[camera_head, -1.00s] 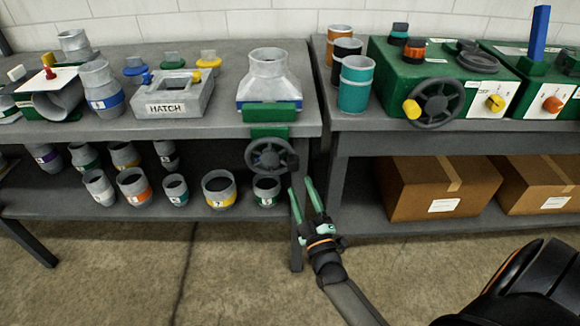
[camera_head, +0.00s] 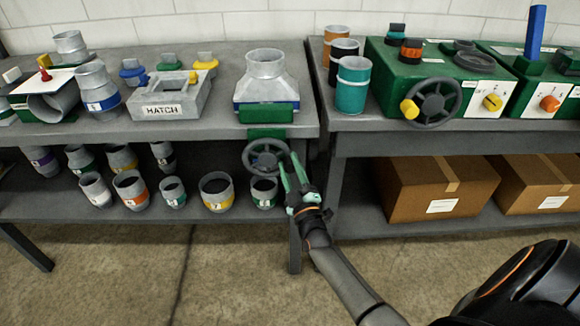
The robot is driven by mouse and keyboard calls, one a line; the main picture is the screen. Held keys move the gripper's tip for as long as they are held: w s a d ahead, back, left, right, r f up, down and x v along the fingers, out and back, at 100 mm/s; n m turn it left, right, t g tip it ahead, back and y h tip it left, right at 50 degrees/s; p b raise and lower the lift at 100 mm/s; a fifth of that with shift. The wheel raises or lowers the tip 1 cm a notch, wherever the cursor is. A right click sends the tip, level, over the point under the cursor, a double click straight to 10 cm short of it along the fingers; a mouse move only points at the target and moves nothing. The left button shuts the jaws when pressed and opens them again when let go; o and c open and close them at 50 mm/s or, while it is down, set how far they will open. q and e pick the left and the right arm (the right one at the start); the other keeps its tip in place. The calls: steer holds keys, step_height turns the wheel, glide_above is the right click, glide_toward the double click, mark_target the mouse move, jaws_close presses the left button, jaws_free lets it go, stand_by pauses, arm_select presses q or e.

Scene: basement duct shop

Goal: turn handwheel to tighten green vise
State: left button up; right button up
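The green vise (camera_head: 266,131) is fixed at the front edge of the left bench, below a grey square-to-round duct fitting (camera_head: 266,80). Its dark handwheel (camera_head: 256,152) hangs below the bench top and faces me. My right gripper (camera_head: 289,160) is at the right side of the handwheel, with its two green fingers pointing up. The fingers are spread apart, and the left one overlaps the wheel's right rim in the picture. I cannot tell whether they touch the rim. My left gripper is out of view.
A lower shelf under the wheel holds several duct collars (camera_head: 216,191). The right bench carries a green machine with another dark handwheel (camera_head: 433,102) and a teal cylinder (camera_head: 352,86). A cardboard box (camera_head: 437,188) sits below it. A bench leg stands close by my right gripper.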

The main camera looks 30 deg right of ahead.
jaws_close()
stand_by(1.1)
